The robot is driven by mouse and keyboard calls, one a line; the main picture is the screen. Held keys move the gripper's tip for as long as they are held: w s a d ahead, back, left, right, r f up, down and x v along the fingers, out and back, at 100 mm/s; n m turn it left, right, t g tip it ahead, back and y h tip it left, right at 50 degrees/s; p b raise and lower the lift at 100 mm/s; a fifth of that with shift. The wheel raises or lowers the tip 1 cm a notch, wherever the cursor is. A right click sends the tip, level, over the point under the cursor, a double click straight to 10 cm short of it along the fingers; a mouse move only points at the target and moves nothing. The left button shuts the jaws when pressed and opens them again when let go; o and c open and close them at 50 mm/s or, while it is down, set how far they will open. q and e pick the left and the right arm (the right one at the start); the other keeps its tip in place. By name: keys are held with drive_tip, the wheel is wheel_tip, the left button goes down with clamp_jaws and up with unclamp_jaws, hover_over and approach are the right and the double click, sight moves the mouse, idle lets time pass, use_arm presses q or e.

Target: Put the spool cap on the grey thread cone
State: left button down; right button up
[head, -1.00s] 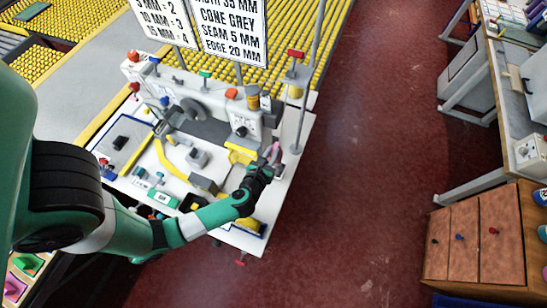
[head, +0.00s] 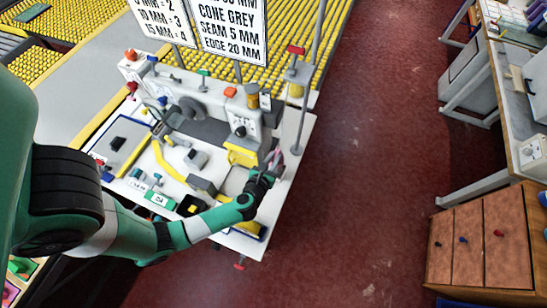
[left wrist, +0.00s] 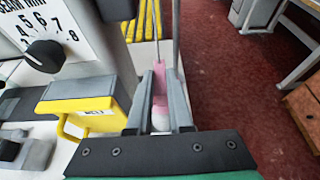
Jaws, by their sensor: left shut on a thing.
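My left gripper (head: 268,172) is at the right end of the sewing machine table in the head view. In the left wrist view its two grey fingers (left wrist: 158,98) are shut on a narrow pink piece (left wrist: 159,86), pale at its near end. This may be the spool cap, but its shape is partly hidden between the fingers. The pink also shows small beyond the gripper in the head view (head: 276,157). I cannot clearly make out the grey thread cone. My right gripper is in neither view.
The sewing machine (head: 190,95) stands behind and left of the gripper. A yellow box (left wrist: 80,108) is close to the left finger. A thin upright pole (head: 304,105) rises at the table's right edge. A sign (head: 228,28) reads "CONE GREY". Red floor to the right is clear.

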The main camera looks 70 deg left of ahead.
use_arm(q)
drive_tip(key=c, duration=0.8)
unclamp_jaws()
drive_tip(key=shift+f, duration=0.1)
drive_tip(key=shift+r, duration=0.25)
drive_tip(key=shift+r+p, duration=0.65)
drive_tip(key=shift+p, duration=0.1)
drive_tip(key=shift+f+v, duration=0.2)
drive_tip(key=shift+v, duration=5.7)
